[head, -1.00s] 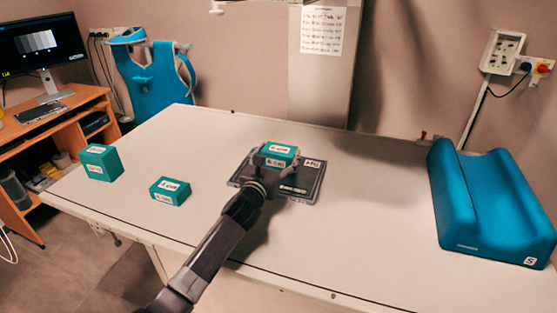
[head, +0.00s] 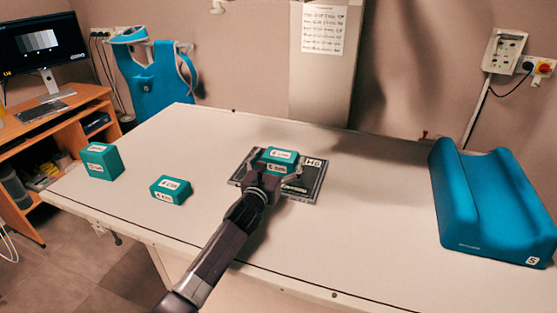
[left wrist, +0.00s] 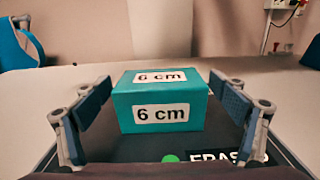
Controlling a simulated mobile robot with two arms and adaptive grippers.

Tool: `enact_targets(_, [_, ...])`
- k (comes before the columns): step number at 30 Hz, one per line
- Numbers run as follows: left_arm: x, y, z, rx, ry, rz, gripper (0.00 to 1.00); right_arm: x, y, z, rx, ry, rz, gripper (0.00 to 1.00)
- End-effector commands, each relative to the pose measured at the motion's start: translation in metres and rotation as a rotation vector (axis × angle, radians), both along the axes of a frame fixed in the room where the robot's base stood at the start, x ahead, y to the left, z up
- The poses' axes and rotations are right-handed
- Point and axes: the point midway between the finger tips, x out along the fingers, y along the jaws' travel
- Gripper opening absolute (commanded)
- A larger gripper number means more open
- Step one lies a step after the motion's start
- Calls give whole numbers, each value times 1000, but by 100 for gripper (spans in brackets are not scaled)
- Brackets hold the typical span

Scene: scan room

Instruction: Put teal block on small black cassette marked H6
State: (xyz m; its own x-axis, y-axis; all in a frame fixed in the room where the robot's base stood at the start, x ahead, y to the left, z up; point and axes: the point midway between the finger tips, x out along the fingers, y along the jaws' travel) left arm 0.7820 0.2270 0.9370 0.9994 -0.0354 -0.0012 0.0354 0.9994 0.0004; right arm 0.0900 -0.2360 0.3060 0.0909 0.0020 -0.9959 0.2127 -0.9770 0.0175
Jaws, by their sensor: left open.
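A teal block (head: 279,156) with white labels rests on the small black cassette marked H6 (head: 308,185), near the middle of the table. In the left wrist view the block (left wrist: 160,100) reads "6 cm" and sits on the cassette's dark face (left wrist: 140,148). My left gripper (head: 274,172) is open at the near side of the block. In the left wrist view its fingers (left wrist: 160,108) stand on either side of the block with a gap at each side. The right gripper is not in view.
Two more teal blocks stand on the table at left, a taller one (head: 102,161) and a lower one (head: 171,190). A blue leg-shaped cushion (head: 495,205) lies at the right. The white table (head: 375,225) is clear between cassette and cushion.

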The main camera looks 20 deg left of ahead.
Motion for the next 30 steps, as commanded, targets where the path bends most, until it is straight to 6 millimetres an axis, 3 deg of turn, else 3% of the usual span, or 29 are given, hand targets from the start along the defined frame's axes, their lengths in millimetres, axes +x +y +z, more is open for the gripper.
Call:
enact_targets(5, [-7, 1, 3, 2, 0, 0, 89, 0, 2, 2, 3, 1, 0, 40])
enact_targets(21, [-96, 4, 2, 2, 1, 0, 89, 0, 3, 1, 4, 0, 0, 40])
enact_targets(30, [-119, 5, 3, 1, 0, 1, 89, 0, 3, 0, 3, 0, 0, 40])
